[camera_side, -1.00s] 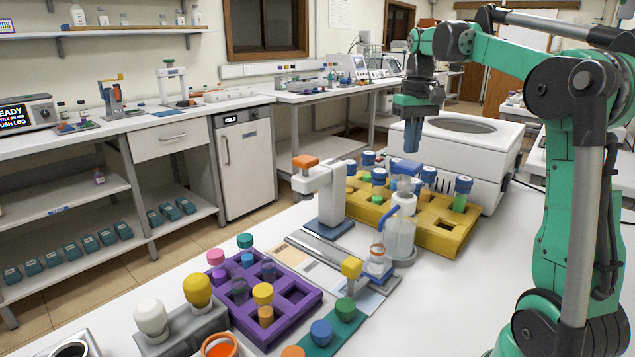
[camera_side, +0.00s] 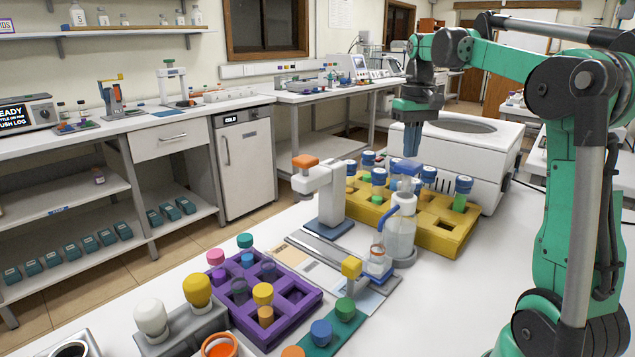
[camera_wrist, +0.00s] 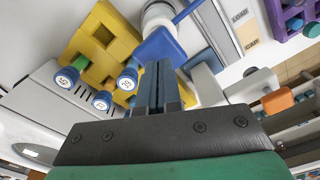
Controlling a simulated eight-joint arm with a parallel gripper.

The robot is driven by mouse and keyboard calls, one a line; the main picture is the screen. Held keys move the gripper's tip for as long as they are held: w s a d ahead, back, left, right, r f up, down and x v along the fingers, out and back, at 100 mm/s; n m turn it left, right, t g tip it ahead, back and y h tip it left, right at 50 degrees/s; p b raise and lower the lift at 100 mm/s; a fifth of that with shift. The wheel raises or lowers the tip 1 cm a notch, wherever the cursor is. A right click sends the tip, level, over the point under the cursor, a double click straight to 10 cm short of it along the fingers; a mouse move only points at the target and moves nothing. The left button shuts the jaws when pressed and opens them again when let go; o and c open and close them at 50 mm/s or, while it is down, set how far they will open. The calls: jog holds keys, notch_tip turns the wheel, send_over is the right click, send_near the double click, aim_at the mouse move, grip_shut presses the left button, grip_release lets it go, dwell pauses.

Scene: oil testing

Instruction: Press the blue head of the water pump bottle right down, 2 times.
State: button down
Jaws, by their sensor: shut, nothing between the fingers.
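The water pump bottle (camera_side: 400,238) is a clear, upright bottle on the bench with a pale collar and a curved blue spout (camera_side: 391,212). Its blue head (camera_side: 404,167) is at the top; it also shows in the wrist view (camera_wrist: 158,46) as a blue block just beyond my fingertips. My gripper (camera_side: 411,153) points straight down, shut and empty, directly over the head. In the wrist view its fingertips (camera_wrist: 158,66) overlap the head. I cannot tell whether they touch it.
A yellow rack (camera_side: 450,236) with several blue-capped vials stands close behind the bottle. A white stand with an orange top (camera_side: 305,161) is to the left. A purple rack (camera_side: 290,318) is in front left. A white machine (camera_side: 470,160) stands behind; bare bench lies at right.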

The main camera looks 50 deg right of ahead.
aim_at(409, 163)
jog(key=shift+f, duration=1.9)
jog(key=shift+r, duration=2.3)
jog(key=shift+f, duration=0.15)
